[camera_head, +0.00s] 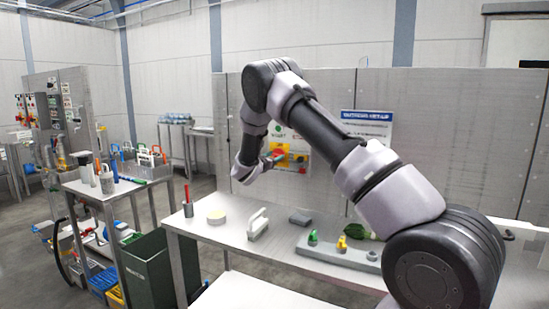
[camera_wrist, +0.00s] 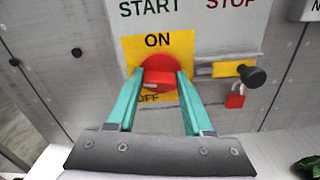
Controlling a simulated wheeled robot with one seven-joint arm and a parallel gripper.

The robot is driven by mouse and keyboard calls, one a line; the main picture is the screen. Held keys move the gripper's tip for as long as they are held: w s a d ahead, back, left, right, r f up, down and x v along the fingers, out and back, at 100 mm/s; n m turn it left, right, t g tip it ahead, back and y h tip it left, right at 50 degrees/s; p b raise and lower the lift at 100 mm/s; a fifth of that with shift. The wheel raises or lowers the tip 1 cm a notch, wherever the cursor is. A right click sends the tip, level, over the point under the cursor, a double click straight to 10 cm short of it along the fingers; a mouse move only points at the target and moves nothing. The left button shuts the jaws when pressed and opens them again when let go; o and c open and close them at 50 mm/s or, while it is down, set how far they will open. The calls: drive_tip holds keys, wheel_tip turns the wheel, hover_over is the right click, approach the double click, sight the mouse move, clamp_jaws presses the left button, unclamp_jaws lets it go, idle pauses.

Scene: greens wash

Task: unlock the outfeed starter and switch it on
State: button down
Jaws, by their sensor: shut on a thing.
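The outfeed starter is a pale panel (camera_wrist: 190,42) marked START and STOP, on the grey wall. Its red rotary knob (camera_wrist: 158,72) sits on a yellow plate (camera_wrist: 182,42) with ON above and OFF at lower left. My gripper (camera_wrist: 160,84) has its teal fingers shut on the knob, one on each side. Which way the knob points is hard to tell. Right of it are a black-knobbed plunger (camera_wrist: 253,76) over a yellow label and a small red padlock (camera_wrist: 235,101) hanging below. Whether the padlock is locked is unclear. In the head view my arm partly hides the panel (camera_head: 303,161).
A blue-headed sign (camera_head: 367,125) hangs right of the panel. A side table stands left.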

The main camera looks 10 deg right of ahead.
drive_tip(key=m, duration=0.4)
drive_tip(key=shift+s+d+f+m, duration=0.1)
drive_tip(key=shift+f+m, duration=0.05)
drive_tip(key=shift+m, duration=2.75)
drive_tip(key=shift+s+d+f+m, duration=0.1)
drive_tip(key=shift+m, duration=2.8)
drive_tip(key=shift+c, duration=1.5)
unclamp_jaws()
drive_tip(key=shift+a, duration=0.1)
